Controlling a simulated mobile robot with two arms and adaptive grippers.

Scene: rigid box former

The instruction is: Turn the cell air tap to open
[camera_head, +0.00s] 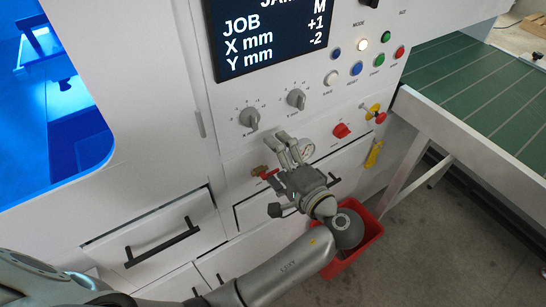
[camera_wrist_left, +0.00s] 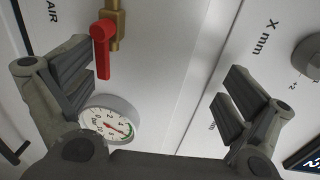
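The air tap has a red lever (camera_wrist_left: 103,52) on a brass body (camera_wrist_left: 117,28), near the letters "AIR" on the white panel. In the wrist view the lever lies roughly in line with the brass body. In the head view the tap (camera_head: 262,172) shows small, just left of my left gripper (camera_head: 288,148). In the wrist view my left gripper (camera_wrist_left: 152,98) is open and empty, its fingers wide apart. The lever is beyond the left-hand finger pair, closer to it than to the right-hand pair; I see no contact. My right gripper is not in view.
A round pressure gauge (camera_wrist_left: 110,121) sits close to the tap and the left-hand fingers. Grey knobs (camera_head: 249,117), a red knob (camera_head: 341,130) and buttons are on the panel around. Drawers with black handles (camera_head: 163,242) and a red bin (camera_head: 350,247) are below.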

